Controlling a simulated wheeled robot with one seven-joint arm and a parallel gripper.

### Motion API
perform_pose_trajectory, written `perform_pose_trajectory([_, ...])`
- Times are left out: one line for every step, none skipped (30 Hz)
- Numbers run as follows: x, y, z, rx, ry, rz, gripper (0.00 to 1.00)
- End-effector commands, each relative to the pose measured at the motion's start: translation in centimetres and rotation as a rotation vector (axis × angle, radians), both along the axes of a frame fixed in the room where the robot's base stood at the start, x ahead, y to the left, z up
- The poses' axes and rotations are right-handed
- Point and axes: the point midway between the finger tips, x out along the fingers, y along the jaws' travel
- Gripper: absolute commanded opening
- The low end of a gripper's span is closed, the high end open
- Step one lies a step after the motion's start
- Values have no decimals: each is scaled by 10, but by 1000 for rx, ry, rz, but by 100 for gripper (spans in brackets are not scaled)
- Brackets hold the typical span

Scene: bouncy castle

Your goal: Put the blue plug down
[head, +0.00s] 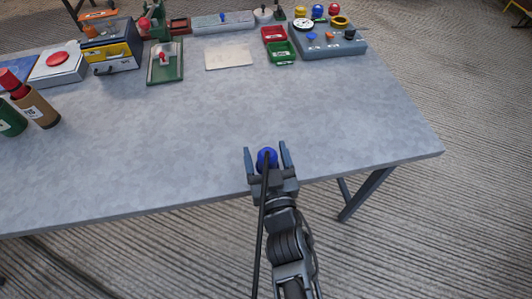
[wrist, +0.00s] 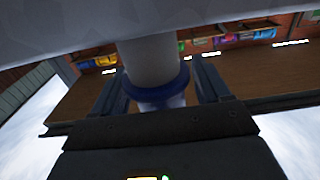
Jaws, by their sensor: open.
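The blue plug (head: 267,158) shows in the head view between the two fingers of my gripper (head: 268,154), near the front edge of the grey table (head: 200,140). The fingers stand apart, with a gap visible on each side of the plug. In the wrist view my gripper (wrist: 160,88) is open around the plug's blue collar (wrist: 162,94) and pale cylindrical body (wrist: 150,58). The body meets a pale grey surface at the top of that view. I cannot tell whether the plug bears on the table.
A dark cable (head: 262,220) runs from the plug along my arm. A grey panel (head: 325,43) with colored knobs, red (head: 274,34) and green (head: 281,52) trays, and a white plate (head: 228,56) stand at the back. Bottles (head: 36,104) stand at left. The table's middle is clear.

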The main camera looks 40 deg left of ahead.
Motion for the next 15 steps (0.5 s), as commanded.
perform_pose_trajectory([0,0,0,0,0,0,76])
perform_pose_trajectory([0,0,0,0,0,0,76])
perform_pose_trajectory([0,0,0,0,0,0,76])
perform_pose_trajectory([0,0,0,0,0,0,76])
perform_pose_trajectory([0,0,1,0,0,0,76])
perform_pose_trajectory([0,0,2,0,0,0,76])
perform_pose_trajectory([0,0,4,0,0,0,76])
perform_pose_trajectory([0,0,6,1,1,0,76])
perform_pose_trajectory([-4,-4,3,-1,2,0,76])
perform_pose_trajectory([-6,-7,3,-1,2,0,76])
perform_pose_trajectory([-9,-11,3,-1,2,0,76])
perform_pose_trajectory([-14,-16,4,-2,3,-1,76])
perform_pose_trajectory([-17,-20,4,-2,3,-1,76])
perform_pose_trajectory([-22,-25,3,-2,3,0,76])
perform_pose_trajectory([-27,-31,3,-2,2,0,76])
